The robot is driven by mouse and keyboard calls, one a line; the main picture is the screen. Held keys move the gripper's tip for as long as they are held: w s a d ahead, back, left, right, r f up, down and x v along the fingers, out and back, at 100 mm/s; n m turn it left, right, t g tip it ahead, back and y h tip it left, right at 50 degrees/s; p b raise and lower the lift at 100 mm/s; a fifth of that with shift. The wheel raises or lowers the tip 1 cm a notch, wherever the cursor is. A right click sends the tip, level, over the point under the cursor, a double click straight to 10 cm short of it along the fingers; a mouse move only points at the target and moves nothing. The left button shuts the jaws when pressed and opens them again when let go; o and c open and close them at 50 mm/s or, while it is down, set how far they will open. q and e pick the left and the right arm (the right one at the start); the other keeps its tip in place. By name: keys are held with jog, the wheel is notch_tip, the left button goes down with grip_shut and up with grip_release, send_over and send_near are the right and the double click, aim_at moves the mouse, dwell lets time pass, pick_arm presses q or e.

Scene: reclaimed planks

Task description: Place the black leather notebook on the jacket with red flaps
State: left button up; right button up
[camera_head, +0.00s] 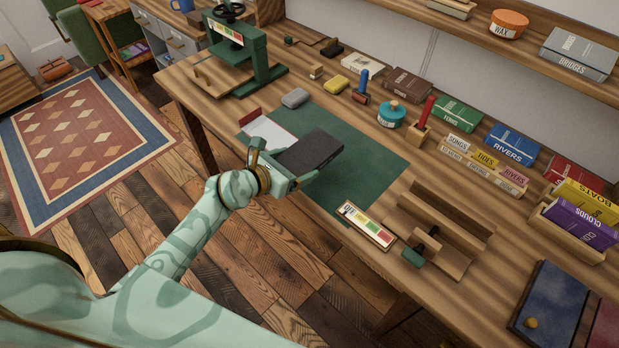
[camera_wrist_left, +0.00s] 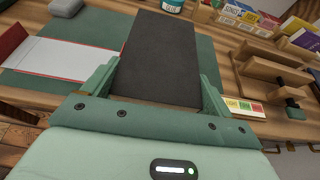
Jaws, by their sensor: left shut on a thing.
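The black leather notebook (camera_head: 312,148) is held between the fingers of my left gripper (camera_head: 284,165), over the green mat. In the left wrist view the notebook (camera_wrist_left: 160,50) extends forward from between the two green fingers (camera_wrist_left: 155,88). The jacket with red flaps (camera_head: 270,131) lies open on the mat, just left of and behind the notebook, with a pale middle and a red flap at its left end. It also shows in the left wrist view (camera_wrist_left: 70,56). The notebook and gripper hide its right part. My right gripper is not in view.
The green mat (camera_head: 372,165) is bare right of the notebook. A grey rounded block (camera_head: 295,98) lies behind the jacket. A green press (camera_head: 250,60) stands at the back left. A coloured label strip (camera_head: 366,226) and wooden jig (camera_head: 440,235) lie front right.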

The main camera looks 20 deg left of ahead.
pick_arm(q)
jog(key=w+f, duration=0.1)
jog(key=w+d+f+b, duration=0.1)
jog(key=f, duration=0.1)
jog(key=w+f+b, duration=0.1)
jog(key=shift+d+f, duration=0.3)
jog(key=shift+f, duration=0.1)
jog(key=shift+w+d+f+b, duration=0.15)
jog(key=shift+f+b, duration=0.15)
notch_tip(320, 180, down, 4)
jog(key=shift+w+r+b, duration=0.1)
jog(key=shift+r+b, duration=0.15)
jog(key=shift+b, duration=1)
jog(key=shift+r, duration=0.25)
jog(key=o, duration=0.7)
jog(key=shift+f, duration=0.15)
jog(key=shift+o, duration=1.2)
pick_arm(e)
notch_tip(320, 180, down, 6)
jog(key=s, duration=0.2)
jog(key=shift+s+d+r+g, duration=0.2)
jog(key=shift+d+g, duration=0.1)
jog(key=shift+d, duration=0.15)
